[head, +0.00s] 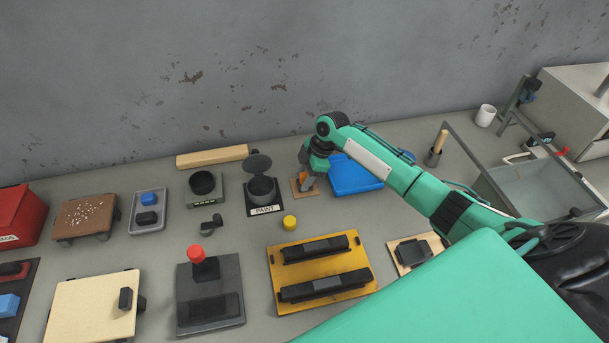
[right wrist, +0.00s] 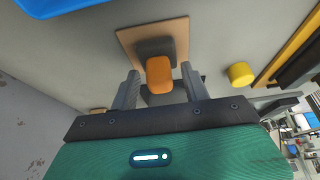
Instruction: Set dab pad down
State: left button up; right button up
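The dab pad, with an orange upper part and a dark grey part, shows in the right wrist view (right wrist: 160,76) and in the head view (head: 304,177). It is over a small tan wooden board (head: 309,192), which also shows in the wrist view (right wrist: 126,38); it appears to rest there, but contact is hidden. My right gripper (right wrist: 160,74) has its two fingers spread, one on each side of the orange part, with a visible gap on both sides. In the head view the right gripper (head: 305,166) points down at the board. My left gripper is not in view.
A blue tray (head: 355,175) lies right of the board. A paint pot stand (head: 262,190) is to its left and a yellow cylinder (head: 290,222) in front. A yellow plate with black bars (head: 330,292) lies nearer. A wooden bar (head: 212,156) is at the wall.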

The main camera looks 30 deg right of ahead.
jog(key=shift+r, duration=0.1)
jog(key=b+v, duration=0.2)
jog(key=v, duration=1)
